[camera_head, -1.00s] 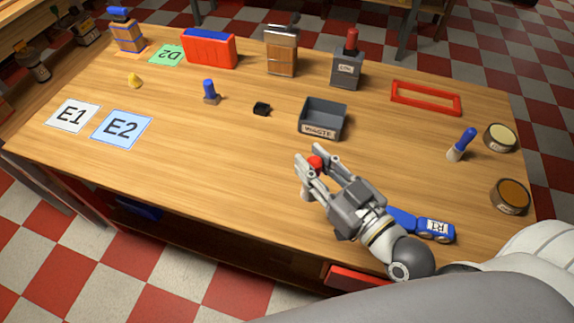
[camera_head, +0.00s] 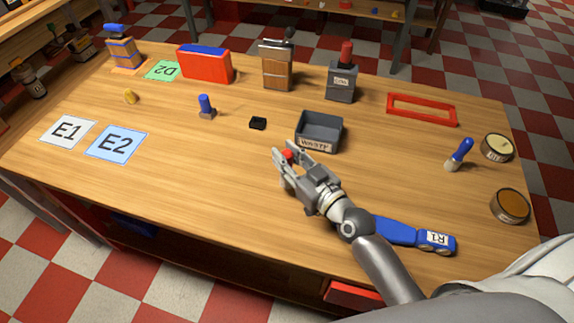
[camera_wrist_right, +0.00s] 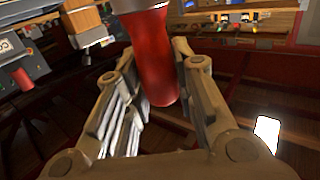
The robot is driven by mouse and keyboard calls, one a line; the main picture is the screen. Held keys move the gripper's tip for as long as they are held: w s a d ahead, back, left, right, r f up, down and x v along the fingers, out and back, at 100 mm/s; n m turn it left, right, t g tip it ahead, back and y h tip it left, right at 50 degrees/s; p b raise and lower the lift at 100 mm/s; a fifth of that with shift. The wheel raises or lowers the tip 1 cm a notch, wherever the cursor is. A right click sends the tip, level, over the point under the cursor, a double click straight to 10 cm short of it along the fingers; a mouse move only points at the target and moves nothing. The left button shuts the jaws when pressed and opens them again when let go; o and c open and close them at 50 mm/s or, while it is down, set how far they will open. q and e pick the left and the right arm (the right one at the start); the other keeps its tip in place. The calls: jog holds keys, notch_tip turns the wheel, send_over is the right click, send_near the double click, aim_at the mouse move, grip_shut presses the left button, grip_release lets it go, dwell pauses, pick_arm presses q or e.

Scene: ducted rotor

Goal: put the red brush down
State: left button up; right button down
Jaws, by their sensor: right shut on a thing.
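My right gripper (camera_head: 284,163) is over the front middle of the wooden table, left of and in front of the waste bin. It is shut on the red brush (camera_head: 289,155), whose red handle shows between the fingers. In the right wrist view the red handle (camera_wrist_right: 157,62) stands between the two fingers of my right gripper (camera_wrist_right: 158,85). The brush's lower end is hidden by the fingers in the head view, so I cannot tell whether it touches the table. My left gripper is not in view.
The grey waste bin (camera_head: 302,142) stands just behind the gripper. Cards E1 (camera_head: 67,132) and E2 (camera_head: 116,144) lie at left. A blue R1 piece (camera_head: 400,234) lies near the front edge. The table left of the gripper is clear.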

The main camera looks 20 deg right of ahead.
jog(key=shift+w+f+b, duration=0.2)
jog(key=shift+f+b, duration=0.15)
jog(key=shift+f, duration=1.4)
jog(key=shift+f, duration=0.2)
jog(key=c, duration=1.2)
grip_release()
jog(key=shift+r, duration=0.15)
